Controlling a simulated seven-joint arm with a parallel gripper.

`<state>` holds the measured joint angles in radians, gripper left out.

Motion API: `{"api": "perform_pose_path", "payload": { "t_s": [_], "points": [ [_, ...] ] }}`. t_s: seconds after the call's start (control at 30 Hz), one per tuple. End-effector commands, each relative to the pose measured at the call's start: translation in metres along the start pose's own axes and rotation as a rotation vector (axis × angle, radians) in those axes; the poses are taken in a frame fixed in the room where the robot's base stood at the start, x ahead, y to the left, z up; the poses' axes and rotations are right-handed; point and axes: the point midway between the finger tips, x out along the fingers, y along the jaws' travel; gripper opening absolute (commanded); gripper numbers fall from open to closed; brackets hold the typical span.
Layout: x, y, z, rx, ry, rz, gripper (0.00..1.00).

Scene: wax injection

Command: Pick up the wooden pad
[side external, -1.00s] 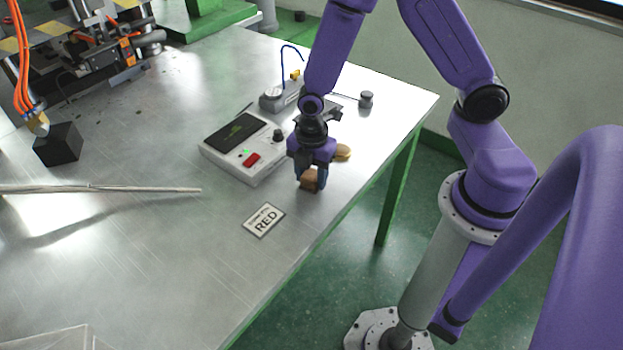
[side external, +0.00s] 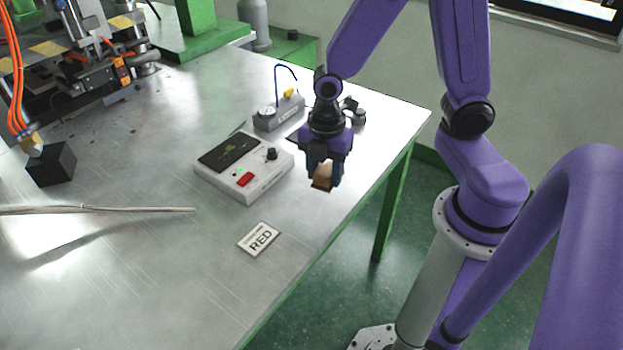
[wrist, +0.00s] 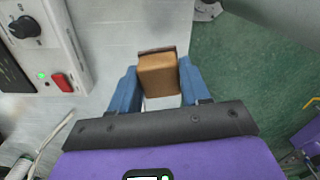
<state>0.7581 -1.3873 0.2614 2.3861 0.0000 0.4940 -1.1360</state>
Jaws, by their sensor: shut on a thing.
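The wooden pad (side external: 323,172) is a small brown block with a darker lower edge. It is held between the blue fingers of my gripper (side external: 323,176), near the right edge of the metal table. In the wrist view the pad (wrist: 158,75) sits between the two blue fingertips of my gripper (wrist: 160,90), which are shut on it. It looks raised above the table, though the exact height is hard to judge.
A white control box (side external: 243,168) with a red switch stands left of my gripper. A grey device with a blue tube (side external: 279,112) stands behind. Bare table (side external: 170,270) lies to the front left.

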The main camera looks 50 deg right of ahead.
Motion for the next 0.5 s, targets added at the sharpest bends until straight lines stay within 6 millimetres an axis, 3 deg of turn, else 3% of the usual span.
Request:
{"api": "perform_pose_path", "payload": {
  "t_s": [0.3, 0.5],
  "points": [
    [-0.027, -0.050, -0.001, -0.005, 0.002, 0.004, 0.16],
    [-0.035, -0.070, -0.001, -0.003, 0.001, 0.002, 0.16]
  ]
}}
